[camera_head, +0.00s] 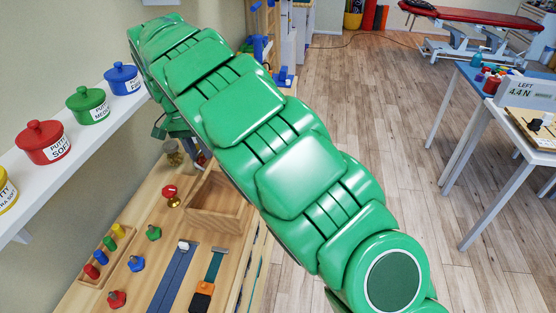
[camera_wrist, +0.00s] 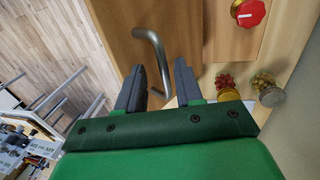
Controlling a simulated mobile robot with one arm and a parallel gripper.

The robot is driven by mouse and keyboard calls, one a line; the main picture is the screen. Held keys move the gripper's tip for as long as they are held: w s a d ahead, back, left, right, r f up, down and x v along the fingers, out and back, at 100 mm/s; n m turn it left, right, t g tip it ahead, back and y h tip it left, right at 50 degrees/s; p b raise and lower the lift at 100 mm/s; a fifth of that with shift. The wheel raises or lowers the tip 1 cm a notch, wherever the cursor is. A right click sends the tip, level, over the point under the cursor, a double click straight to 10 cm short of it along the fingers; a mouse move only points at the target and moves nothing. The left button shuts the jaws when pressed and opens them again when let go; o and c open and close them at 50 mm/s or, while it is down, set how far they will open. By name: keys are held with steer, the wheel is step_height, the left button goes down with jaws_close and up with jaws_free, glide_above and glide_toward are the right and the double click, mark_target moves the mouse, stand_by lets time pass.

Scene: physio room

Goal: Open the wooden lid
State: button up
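The wooden lid (camera_wrist: 118,22) is a brown panel with a curved metal bar handle (camera_wrist: 157,50) in the wrist view. My gripper (camera_wrist: 159,68) is open, its two dark fingers apart. The handle shows between the fingers, with a gap to each; I cannot tell how deep it sits between them. In the head view a darker brown wooden square (camera_head: 213,222) on the bench is partly covered by my green arm. The handle is hidden there, and my fingers do not show clearly behind the arm.
A red knob (camera_wrist: 249,12) and two small jars, one with red contents (camera_wrist: 227,82) and one with yellowish contents (camera_wrist: 267,88), stand close by. A shelf (camera_head: 75,160) with coloured putty pots runs along the left wall. Pegs and straps lie on the near bench. Open floor (camera_head: 370,110) is at right.

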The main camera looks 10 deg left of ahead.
steer(key=d, duration=0.1)
steer(key=d+f, duration=0.1)
steer(key=d, duration=0.1)
steer(key=shift+d, duration=0.1)
steer(key=shift+d+f+y, duration=2.3)
steer(key=shift+d+f, duration=1.05)
steer(key=shift+f, duration=0.05)
step_height(320, 180, up, 8)
steer(key=d, duration=0.2)
steer(key=s+d+r, duration=0.2)
steer(key=s+d, duration=0.2)
steer(key=d, duration=0.6)
steer(key=shift+r+h, duration=0.25)
steer(key=shift+h, duration=0.05)
steer(key=shift+d, duration=0.1)
steer(key=shift+c, duration=0.5)
